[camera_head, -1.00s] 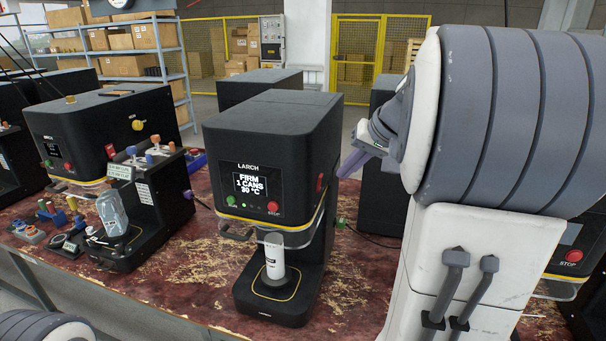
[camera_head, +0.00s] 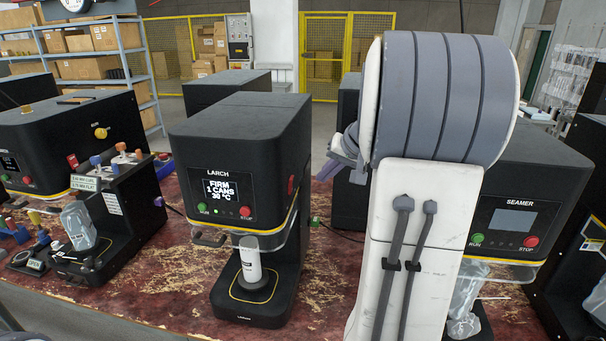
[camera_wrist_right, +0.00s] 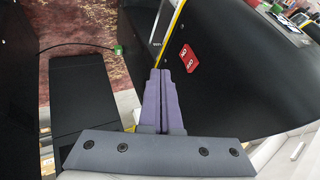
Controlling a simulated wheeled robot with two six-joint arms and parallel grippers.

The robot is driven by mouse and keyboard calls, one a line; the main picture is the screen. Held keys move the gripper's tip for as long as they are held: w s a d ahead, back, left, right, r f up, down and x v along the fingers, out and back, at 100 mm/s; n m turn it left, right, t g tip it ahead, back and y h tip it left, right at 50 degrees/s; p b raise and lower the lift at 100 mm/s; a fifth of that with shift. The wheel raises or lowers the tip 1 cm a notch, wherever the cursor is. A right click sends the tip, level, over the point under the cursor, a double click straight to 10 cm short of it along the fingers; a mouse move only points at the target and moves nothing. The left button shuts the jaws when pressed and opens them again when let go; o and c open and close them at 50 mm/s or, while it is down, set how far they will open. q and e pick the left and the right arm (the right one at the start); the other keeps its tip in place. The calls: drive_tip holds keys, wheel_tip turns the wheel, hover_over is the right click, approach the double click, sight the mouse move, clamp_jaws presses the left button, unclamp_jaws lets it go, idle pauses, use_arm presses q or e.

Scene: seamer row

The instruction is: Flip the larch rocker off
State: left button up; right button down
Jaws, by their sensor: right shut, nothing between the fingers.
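The Larch machine (camera_head: 240,135) is a black seamer with a lit screen reading "FIRM 1 CANS 30 °C". Its red rocker (camera_head: 291,185) is on the right side wall. In the right wrist view the rocker (camera_wrist_right: 187,57) shows white ON and OFF lettering; I cannot tell which half is pressed. My right gripper (camera_head: 326,172) is to the right of that wall, its purple fingers closed together and empty. In the wrist view the fingertips (camera_wrist_right: 160,72) appear just left of and below the rocker, with no contact visible. My left gripper is out of view.
A white can (camera_head: 250,262) stands on the Larch's lower plate. A green knob (camera_head: 315,221) sticks out low on the machine's right. Another seamer (camera_head: 512,215) stands to the right, and a black machine (camera_head: 75,130) to the left. The worn red tabletop (camera_head: 180,290) is partly bare in front.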

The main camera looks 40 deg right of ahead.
sight(291, 185)
drive_tip(key=w+a+f+p, duration=0.2)
drive_tip(key=w+p, duration=0.1)
drive_tip(key=w, duration=0.2)
drive_tip(key=shift+w+a+f, duration=0.15)
drive_tip(key=shift+a, duration=0.2)
drive_tip(key=shift+d, duration=0.1)
